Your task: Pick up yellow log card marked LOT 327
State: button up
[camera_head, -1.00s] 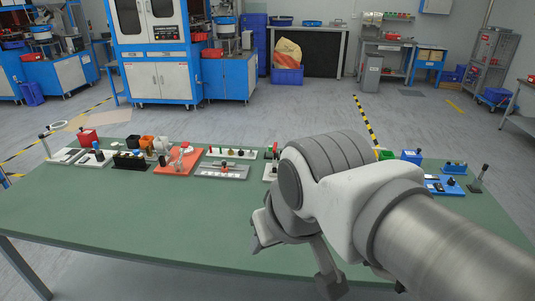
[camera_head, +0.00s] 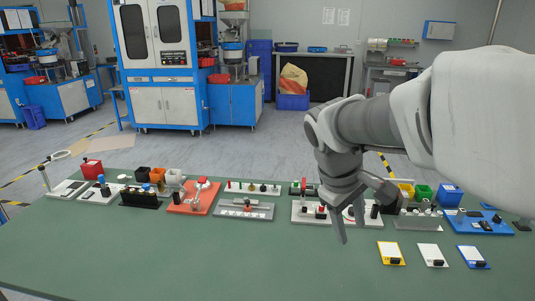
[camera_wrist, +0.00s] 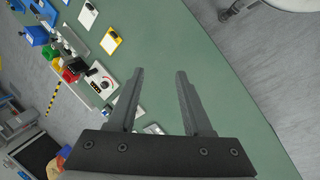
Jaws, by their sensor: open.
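The yellow card (camera_head: 391,253) lies flat on the green table, the leftmost of three cards in a row. It has a white face and a small black block at its lower edge; its lettering is too small to read. It also shows in the wrist view (camera_wrist: 111,41), up and left of the fingers. My gripper (camera_head: 370,224) is above the table, to the left of and higher than the yellow card. In the wrist view my gripper (camera_wrist: 160,73) has its two fingers apart, with nothing between them.
A white card (camera_head: 432,255) and a blue card (camera_head: 473,257) lie right of the yellow one. Behind them stand a blue fixture (camera_head: 480,222), a grey fixture (camera_head: 418,221) and yellow, green and blue bins (camera_head: 423,192). The table's front left is clear.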

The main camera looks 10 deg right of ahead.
jog(key=w+d+f+n+g+h+b, duration=0.1)
jog(key=w+d+f+n+h, duration=0.15)
jog(key=w+f, duration=0.2)
jog(key=w+d+f+n+g+h+b, duration=0.1)
jog(key=w+d+f+n+g, duration=0.1)
jog(key=w+d+f, duration=0.3)
jog(key=n+g+h+b, duration=0.1)
jog(key=n+h+b, duration=0.1)
jog(key=n+h, duration=0.3)
send_near(391, 258)
jog(key=shift+y, duration=0.25)
jog(key=x, duration=0.4)
jog(key=shift+w+d+r+b, duration=0.15)
jog(key=shift+d+r+b, duration=0.15)
jog(key=shift+d+b, duration=0.1)
jog(key=shift+s+b+x, duration=0.15)
jog(key=shift+b+x, duration=0.05)
jog(key=shift+x, duration=1.15)
jog(key=shift+s+b+x, duration=0.15)
jog(key=shift+x, duration=1.2)
jog(key=shift+r, duration=0.15)
grip_shut()
